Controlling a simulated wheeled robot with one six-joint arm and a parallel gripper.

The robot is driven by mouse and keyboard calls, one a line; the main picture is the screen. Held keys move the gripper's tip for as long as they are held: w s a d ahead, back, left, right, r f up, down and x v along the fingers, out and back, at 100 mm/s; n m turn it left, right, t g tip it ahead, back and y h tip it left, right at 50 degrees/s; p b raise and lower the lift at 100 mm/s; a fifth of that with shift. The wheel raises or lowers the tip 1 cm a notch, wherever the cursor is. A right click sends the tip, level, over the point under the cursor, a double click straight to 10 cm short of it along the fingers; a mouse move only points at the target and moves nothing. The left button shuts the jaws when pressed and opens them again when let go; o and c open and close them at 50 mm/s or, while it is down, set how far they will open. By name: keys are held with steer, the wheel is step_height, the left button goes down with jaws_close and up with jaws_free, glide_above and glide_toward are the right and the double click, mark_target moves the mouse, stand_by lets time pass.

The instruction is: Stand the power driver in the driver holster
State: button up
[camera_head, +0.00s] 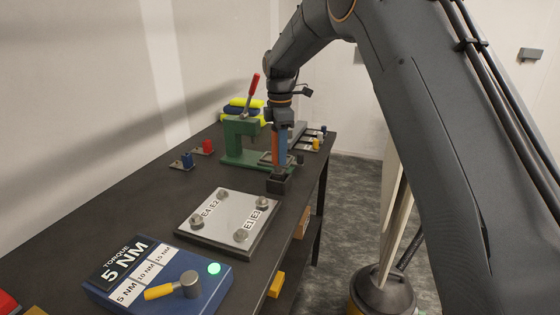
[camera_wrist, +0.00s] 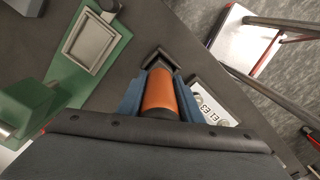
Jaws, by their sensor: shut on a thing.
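The power driver (camera_wrist: 160,92) has an orange body with a dark end. My gripper (camera_wrist: 156,93) is shut on it, with a blue finger on each side. In the head view the driver (camera_head: 276,150) hangs about upright beneath my wrist, directly above the driver holster (camera_head: 278,186). The holster is a small dark square box near the bench's right edge. In the wrist view one corner of the holster (camera_wrist: 152,55) shows just past the driver. The driver's lower end is hidden, so I cannot tell whether it is inside the holster.
A green press (camera_head: 240,145) with a red-handled lever stands just behind the holster. A metal plate with several knobs (camera_head: 228,222) lies in front. A blue torque box (camera_head: 160,285) is nearer. Bare bench (camera_head: 130,205) lies at left.

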steer(key=shift+f+p, duration=0.6)
steer(key=shift+f, duration=1.15)
steer(key=shift+f, duration=0.15)
steer(key=o, duration=1)
steer(key=shift+o, duration=0.2)
step_height(320, 180, up, 12)
steer(key=b, duration=0.4)
